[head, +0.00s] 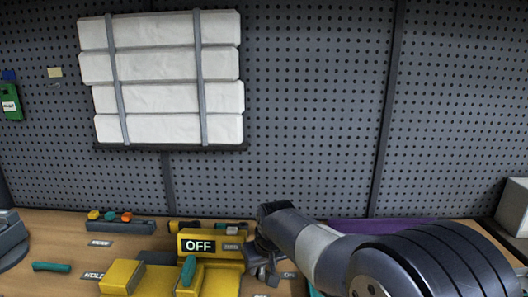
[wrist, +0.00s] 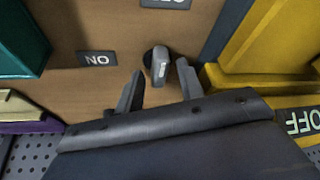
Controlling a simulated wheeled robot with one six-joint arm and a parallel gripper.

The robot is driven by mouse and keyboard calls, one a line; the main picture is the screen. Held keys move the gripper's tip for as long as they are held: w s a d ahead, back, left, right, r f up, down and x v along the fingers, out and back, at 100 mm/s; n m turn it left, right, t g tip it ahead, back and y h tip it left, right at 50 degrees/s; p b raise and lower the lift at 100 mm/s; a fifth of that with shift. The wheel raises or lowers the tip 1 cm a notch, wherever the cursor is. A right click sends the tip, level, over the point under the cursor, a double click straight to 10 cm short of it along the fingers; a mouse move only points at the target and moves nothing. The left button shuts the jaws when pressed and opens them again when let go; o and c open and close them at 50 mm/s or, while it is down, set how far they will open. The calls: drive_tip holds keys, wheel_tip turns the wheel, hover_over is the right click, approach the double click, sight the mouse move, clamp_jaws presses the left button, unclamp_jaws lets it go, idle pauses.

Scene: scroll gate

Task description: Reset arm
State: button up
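My gripper (head: 264,270) is low over the bench, just right of the yellow unit (head: 210,239) with the OFF sign (head: 199,246). In the wrist view my gripper (wrist: 160,80) is open, its two dark fingers apart. A small dark lever with a pale mark (wrist: 158,66) stands on the brown bench between and just beyond the fingertips. I cannot tell whether the fingers touch it. An upside-down ON label (wrist: 97,59) lies to its left, and another label (wrist: 166,3) is cut off at the top. In the head view my gripper hides the lever.
The yellow unit is close beside my gripper in the wrist view (wrist: 262,45). A teal block (wrist: 20,40) is at upper left there. White slats (head: 165,78) hang on the pegboard (head: 310,110). A teal handle (head: 52,267) and a yellow block (head: 121,277) are left.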

drive_tip(key=shift+d+n+g+y+b, duration=0.15)
drive_tip(key=shift+n+y+b, duration=0.15)
drive_tip(key=shift+n, duration=0.6)
drive_tip(key=shift+n+g+y+b, duration=0.15)
drive_tip(key=shift+n+y+b, duration=0.15)
drive_tip(key=shift+n, duration=0.6)
